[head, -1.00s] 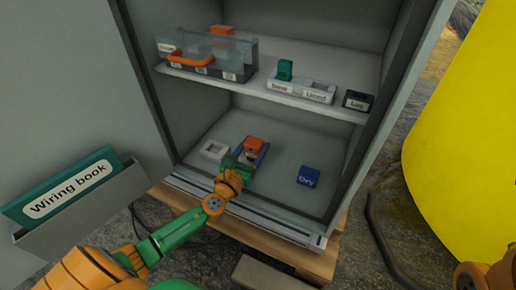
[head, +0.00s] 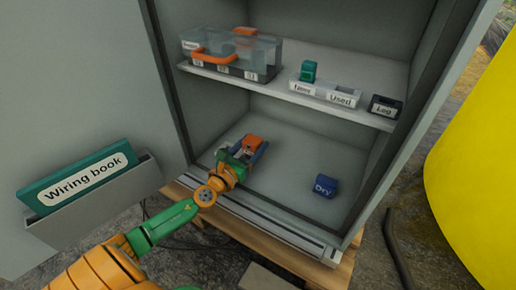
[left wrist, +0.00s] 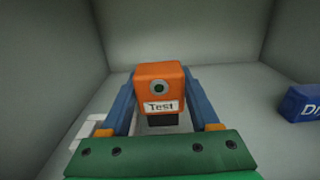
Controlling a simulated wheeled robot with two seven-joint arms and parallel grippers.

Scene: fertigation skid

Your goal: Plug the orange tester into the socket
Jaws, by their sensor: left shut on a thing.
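The orange tester (head: 253,140), labelled "Test" in the left wrist view (left wrist: 158,85), is held by my left gripper (head: 248,153). The blue fingers are shut on its two sides, and its dark lower part (left wrist: 163,123) shows below the label. The tester looks upright, inside the lower compartment of the cabinet. A white frame-like piece (left wrist: 88,130), which may be the socket, lies on the floor to the left of the left finger in the left wrist view. It is mostly hidden behind my gripper in the head view. My right gripper is not in view.
A blue "Dry" block (head: 324,186) lies on the compartment floor to the right. The shelf (head: 270,90) above bears a clear case (head: 232,55), a green piece (head: 308,70), a "Used" tray (head: 342,98) and a "Log" box (head: 384,106). The cabinet's side walls bound the space.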

